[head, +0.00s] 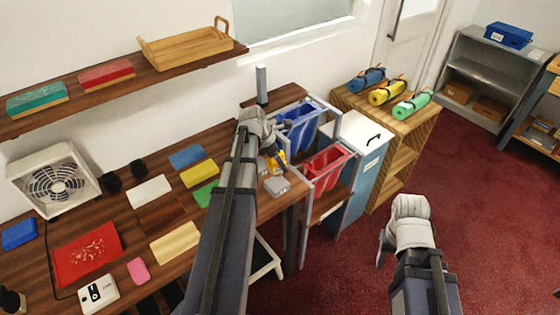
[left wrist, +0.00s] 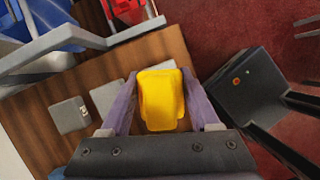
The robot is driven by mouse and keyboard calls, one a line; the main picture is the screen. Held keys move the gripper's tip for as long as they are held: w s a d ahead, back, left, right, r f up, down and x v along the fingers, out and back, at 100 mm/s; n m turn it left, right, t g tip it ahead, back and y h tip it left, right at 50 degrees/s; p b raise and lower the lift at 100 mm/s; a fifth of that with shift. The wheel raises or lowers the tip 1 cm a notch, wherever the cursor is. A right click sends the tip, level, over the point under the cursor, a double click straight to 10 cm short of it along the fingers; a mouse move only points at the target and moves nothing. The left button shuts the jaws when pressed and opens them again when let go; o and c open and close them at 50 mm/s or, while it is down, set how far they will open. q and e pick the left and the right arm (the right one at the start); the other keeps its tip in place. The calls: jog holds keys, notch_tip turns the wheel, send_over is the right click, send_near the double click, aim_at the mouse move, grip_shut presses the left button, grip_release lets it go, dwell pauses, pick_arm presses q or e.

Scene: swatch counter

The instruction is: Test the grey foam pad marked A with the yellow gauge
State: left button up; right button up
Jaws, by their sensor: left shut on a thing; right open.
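The yellow gauge (left wrist: 160,98) is between the fingers of my left gripper (left wrist: 160,88), which is shut on it. In the head view the gauge (head: 279,158) shows as a small yellow patch beside my left gripper (head: 272,160), at the counter's right end. A grey pad (left wrist: 70,115) with a small pale label lies left of the gauge in the left wrist view. A second grey pad (left wrist: 106,97) is nearer the gauge, partly behind a finger. The label's letter is too small to read. A grey pad (head: 277,186) shows in the head view. My right gripper (head: 385,247) is open and empty over the floor.
Blue (head: 298,128) and red (head: 327,168) bins in a grey frame stand right of the counter's end. Colored swatches, a fan (head: 53,182) and a red box (head: 87,255) occupy the counter's left part. Red floor on the right is open.

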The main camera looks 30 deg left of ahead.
aim_at(280, 171)
pick_arm(q)
jog(key=shift+f+b, duration=2.35)
jog(key=shift+f, duration=0.25)
jog(key=shift+f+b, duration=0.5)
jog(key=shift+b, duration=0.05)
jog(key=shift+r, duration=0.1)
notch_tip(280, 171, up, 7)
jog(key=p, duration=0.7)
dwell(0.5)
dwell(0.5)
